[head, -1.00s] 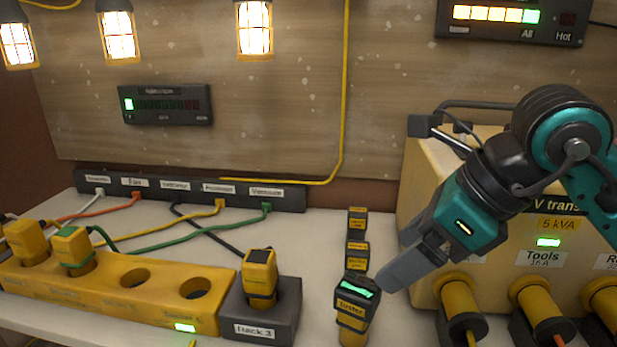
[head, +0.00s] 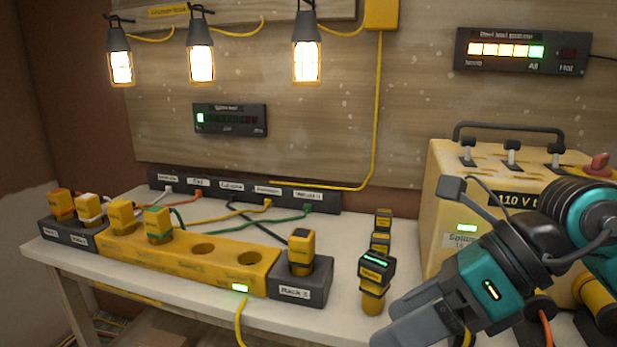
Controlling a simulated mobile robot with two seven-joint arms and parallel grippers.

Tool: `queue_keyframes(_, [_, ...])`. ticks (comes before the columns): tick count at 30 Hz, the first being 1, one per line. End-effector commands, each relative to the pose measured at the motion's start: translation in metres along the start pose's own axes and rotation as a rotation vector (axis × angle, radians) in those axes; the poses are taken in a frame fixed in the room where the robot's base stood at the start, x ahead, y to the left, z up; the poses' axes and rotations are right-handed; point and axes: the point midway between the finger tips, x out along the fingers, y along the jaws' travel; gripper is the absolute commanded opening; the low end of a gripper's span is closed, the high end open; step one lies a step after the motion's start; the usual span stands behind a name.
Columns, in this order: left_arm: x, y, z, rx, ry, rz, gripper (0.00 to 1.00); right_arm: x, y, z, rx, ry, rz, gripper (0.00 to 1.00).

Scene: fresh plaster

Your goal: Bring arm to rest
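My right arm comes in from the right, in front of the yellow 110 V transformer (head: 447,170). Its gripper (head: 405,330) hangs low at the front right of the bench (head: 345,310), pointing down and left. The grey fingers run toward the bottom edge of the picture, and the gap between them is not clear. I see nothing held in them. A yellow and black tester (head: 374,285) with a green lit top stands upright on the bench, just left of the fingers and apart from them. My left gripper is not in view.
A yellow socket strip (head: 190,257) holds plugs at its left end; two of its holes are empty. Rack 3 (head: 300,285) holds one yellow plug. Two small yellow-black pieces (head: 381,230) stand behind the tester. A black labelled strip (head: 240,190) with cables lies along the wall. Three lamps hang above.

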Motion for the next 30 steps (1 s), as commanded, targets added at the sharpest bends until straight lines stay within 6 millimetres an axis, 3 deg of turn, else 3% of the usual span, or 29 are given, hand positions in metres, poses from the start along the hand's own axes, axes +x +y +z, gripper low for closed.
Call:
queue_keyframes(3, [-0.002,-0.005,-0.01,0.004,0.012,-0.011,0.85,0.016,0.031,0.014,0.118,-0.131,0.266,0.81])
queue_keyframes(6, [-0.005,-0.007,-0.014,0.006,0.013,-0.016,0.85,0.018,0.05,0.032,0.269,-0.283,0.497,0.81])
queue_keyframes(9, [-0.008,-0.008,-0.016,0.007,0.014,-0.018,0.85,0.012,0.052,0.052,0.488,-0.47,0.718,0.81])
queue_keyframes(13, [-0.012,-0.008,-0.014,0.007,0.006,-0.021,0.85,0.001,0.022,0.065,0.844,-0.731,0.936,0.81])
queue_keyframes(16, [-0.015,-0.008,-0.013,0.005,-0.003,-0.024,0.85,0.001,-0.021,0.056,1.165,-0.932,1.037,0.81])
queue_keyframes(20, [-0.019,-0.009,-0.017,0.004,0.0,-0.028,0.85,0.021,-0.085,0.007,1.64,-1.173,1.068,0.81])
queue_keyframes(22, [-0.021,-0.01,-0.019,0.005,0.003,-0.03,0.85,0.04,-0.112,-0.035,1.908,-1.283,1.037,0.81])
queue_keyframes(25, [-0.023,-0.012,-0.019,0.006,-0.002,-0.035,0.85,0.072,-0.133,-0.102,2.257,-1.395,0.946,0.81])
queue_keyframes(29, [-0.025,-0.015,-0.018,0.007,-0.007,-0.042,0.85,0.11,-0.133,-0.181,2.631,-1.469,0.793,0.81])
queue_keyframes(30, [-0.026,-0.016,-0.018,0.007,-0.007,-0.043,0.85,0.12,-0.129,-0.201,-2.646,1.438,-0.725,0.81])
